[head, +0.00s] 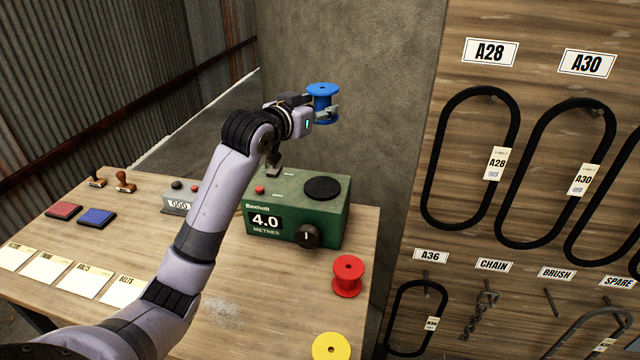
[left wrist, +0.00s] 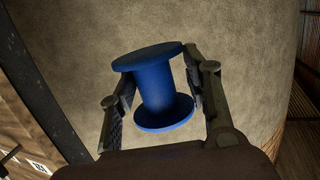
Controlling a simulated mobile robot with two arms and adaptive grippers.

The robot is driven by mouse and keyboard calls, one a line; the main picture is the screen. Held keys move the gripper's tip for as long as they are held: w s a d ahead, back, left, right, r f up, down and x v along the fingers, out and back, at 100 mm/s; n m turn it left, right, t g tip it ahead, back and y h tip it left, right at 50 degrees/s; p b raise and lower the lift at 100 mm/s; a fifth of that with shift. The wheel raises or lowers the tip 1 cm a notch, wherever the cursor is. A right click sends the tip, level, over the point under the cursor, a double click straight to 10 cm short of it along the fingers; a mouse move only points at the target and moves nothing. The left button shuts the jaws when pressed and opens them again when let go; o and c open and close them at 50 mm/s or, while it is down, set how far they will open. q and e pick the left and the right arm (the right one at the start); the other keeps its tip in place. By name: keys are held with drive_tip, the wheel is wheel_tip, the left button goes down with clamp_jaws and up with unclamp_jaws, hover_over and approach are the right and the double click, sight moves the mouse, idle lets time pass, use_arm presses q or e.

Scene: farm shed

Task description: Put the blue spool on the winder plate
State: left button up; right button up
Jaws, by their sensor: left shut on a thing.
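The blue spool (head: 323,103) is held upright in my left gripper (head: 322,108), in the air above and behind the green winder box. In the left wrist view the blue spool (left wrist: 155,88) sits between the two fingers of the left gripper (left wrist: 158,95), which close around its core. The winder box (head: 290,215) reads 4.0 metres and has a dark round winder plate (head: 322,188) on its top right. The plate is bare. The spool is well above the plate, apart from it. My right gripper is not in view.
A small grey counter (head: 181,198), stamps, ink pads and cards lie to the left. A wooden board (head: 540,150) with hanging belts stands at the right.

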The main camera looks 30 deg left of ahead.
use_arm(q)
drive_tip(key=p, duration=0.1)
hover_over(317, 188)
wheel_tip(317, 188, down, 13)
drive_tip(key=shift+r, duration=0.1)
wheel_tip(317, 188, down, 5)
drive_tip(key=shift+r, duration=0.1)
drive_tip(key=shift+f, duration=0.35)
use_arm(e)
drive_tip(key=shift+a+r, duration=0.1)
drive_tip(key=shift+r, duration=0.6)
use_arm(q)
drive_tip(key=shift+f, duration=0.1)
drive_tip(key=o, duration=1.5)
drive_tip(key=shift+c, duration=0.2)
